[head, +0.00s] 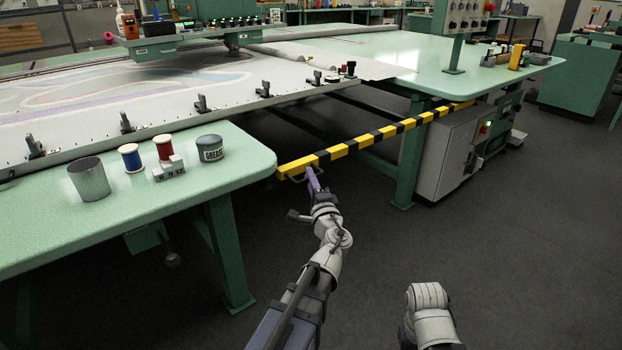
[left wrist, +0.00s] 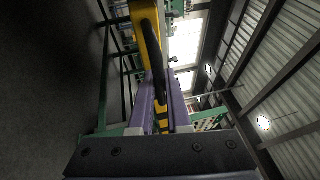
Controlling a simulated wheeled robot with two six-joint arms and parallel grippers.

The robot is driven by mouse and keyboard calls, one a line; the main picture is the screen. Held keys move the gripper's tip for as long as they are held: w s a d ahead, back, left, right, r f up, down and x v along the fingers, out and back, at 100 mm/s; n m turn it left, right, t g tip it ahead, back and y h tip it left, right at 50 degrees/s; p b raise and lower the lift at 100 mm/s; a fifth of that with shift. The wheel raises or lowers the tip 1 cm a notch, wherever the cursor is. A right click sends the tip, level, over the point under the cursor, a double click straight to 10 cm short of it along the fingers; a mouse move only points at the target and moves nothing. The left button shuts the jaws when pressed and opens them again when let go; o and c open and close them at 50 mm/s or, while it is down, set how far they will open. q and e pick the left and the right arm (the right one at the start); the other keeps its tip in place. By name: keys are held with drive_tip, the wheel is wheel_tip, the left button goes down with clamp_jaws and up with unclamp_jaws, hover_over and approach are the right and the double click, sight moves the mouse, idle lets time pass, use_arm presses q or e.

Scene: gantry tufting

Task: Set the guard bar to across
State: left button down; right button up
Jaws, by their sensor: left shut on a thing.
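The guard bar (head: 362,141) is striped yellow and black. In the head view it spans the gap between the near-left green table and the right green table, with its near end by the left table's corner. My left gripper (head: 313,180) is at the bar's near end, its purple fingers shut on the bar's handle. In the left wrist view the fingers of my left gripper (left wrist: 161,100) close around the dark curved handle (left wrist: 150,48), beside the yellow bar (left wrist: 147,20). Whether the near end is seated is unclear. My right gripper is not visible; only part of that arm shows.
The near-left table (head: 120,225) carries a metal cup (head: 89,180), thread spools, a numbered block and a grease jar (head: 210,150). A grey cabinet (head: 447,155) stands under the bar's far end. The dark floor in front is clear.

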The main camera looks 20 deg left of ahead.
use_arm(q)
drive_tip(key=shift+s+a, duration=0.15)
drive_tip(key=shift+s, duration=0.1)
drive_tip(key=c, duration=0.9)
unclamp_jaws()
